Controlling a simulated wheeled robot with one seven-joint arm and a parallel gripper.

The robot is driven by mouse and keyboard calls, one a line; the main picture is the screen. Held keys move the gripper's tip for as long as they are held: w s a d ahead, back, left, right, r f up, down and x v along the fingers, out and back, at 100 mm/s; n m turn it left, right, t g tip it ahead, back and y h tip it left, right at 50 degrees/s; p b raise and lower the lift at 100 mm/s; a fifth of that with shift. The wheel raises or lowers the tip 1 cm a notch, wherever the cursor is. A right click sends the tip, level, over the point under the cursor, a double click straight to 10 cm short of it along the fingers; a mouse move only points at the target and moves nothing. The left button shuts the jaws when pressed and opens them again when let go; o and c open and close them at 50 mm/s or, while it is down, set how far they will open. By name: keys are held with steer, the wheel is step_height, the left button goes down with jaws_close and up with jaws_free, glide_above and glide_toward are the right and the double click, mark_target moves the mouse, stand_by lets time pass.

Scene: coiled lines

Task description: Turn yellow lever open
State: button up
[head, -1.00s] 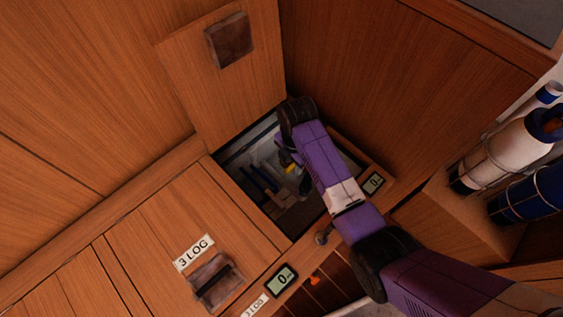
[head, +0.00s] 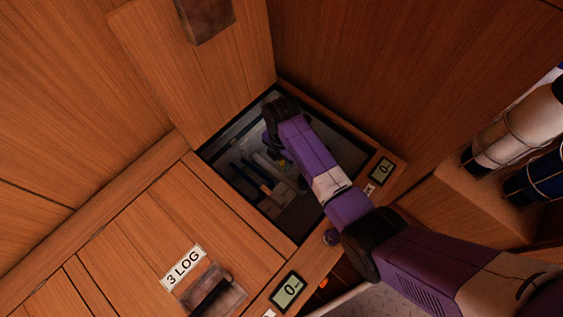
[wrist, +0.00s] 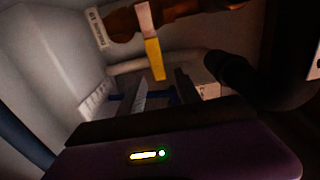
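The yellow lever (wrist: 155,58) shows in the wrist view, hanging down below a brown, pipe-like fitting (wrist: 185,10) with a pale upper section. My gripper (wrist: 161,88) is below the lever in the picture, its two dark fingers apart with a gap between them. Nothing shows held between the fingers. I cannot tell how far the lever is from the fingertips. In the head view my arm reaches down into the open floor hatch (head: 238,132), and it hides the lever and most of the gripper.
The raised hatch lid (head: 185,85) stands behind the opening. A closed "3 LOG" lid (head: 165,235) lies to the left. In the wrist view, a thick black hose (wrist: 235,75) is at right and a pale wall (wrist: 45,65) at left.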

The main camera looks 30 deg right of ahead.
steer(key=shift+f, duration=0.3)
jaws_close()
stand_by(1.3)
